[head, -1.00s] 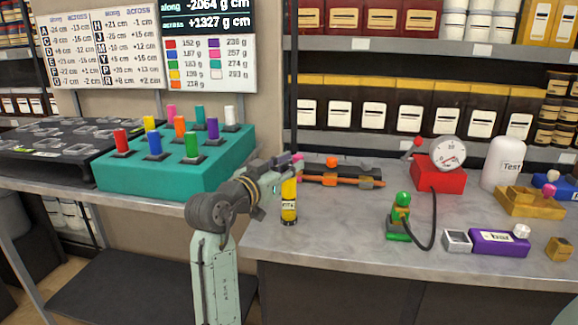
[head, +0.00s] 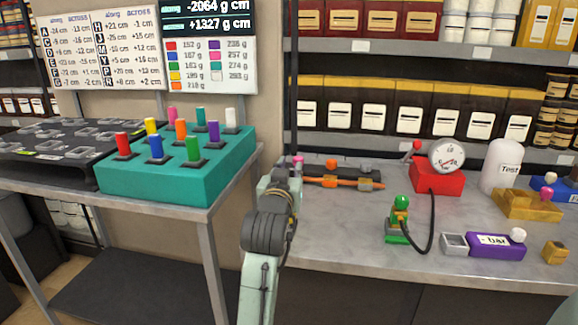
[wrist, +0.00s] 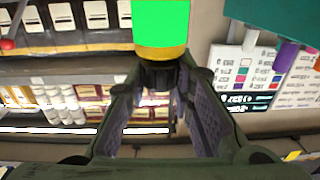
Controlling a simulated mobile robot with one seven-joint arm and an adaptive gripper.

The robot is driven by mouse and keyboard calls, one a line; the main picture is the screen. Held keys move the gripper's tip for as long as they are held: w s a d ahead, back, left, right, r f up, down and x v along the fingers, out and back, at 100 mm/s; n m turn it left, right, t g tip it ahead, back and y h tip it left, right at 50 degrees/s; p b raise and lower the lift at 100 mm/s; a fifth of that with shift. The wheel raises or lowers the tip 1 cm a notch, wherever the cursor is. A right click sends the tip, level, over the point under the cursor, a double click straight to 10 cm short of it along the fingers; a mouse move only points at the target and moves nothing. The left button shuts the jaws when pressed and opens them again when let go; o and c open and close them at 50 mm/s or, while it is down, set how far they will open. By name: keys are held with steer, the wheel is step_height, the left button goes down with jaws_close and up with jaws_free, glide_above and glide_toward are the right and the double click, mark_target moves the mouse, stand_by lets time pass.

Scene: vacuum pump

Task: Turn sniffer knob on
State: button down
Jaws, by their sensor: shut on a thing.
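My gripper (wrist: 160,82) has its two dark fingers closed around the dark neck of a bright green and yellow thing (wrist: 160,28) in the wrist view. This looks like the sniffer, with a bright green face and a yellow band; its far part is cut off by the frame's top edge. I cannot make out a separate knob or its setting. In the head view my arm stands at the front left of the grey counter and hides the gripper's fingers and the held thing.
The grey counter (head: 340,230) is bare at its middle front. A teal block (head: 190,180) with coloured pegs stands left. Right are a green stand (head: 400,215) with a black hose, a red gauge box (head: 437,180), a white Test bottle (head: 502,165) and a purple box (head: 497,247).

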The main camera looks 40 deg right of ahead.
steer(key=shift+n+t+y, duration=0.6)
steer(key=shift+t+y, duration=0.1)
steer(key=c, duration=1.3)
jaws_free()
steer(key=shift+c, duration=0.2)
steer(key=v, duration=1.2)
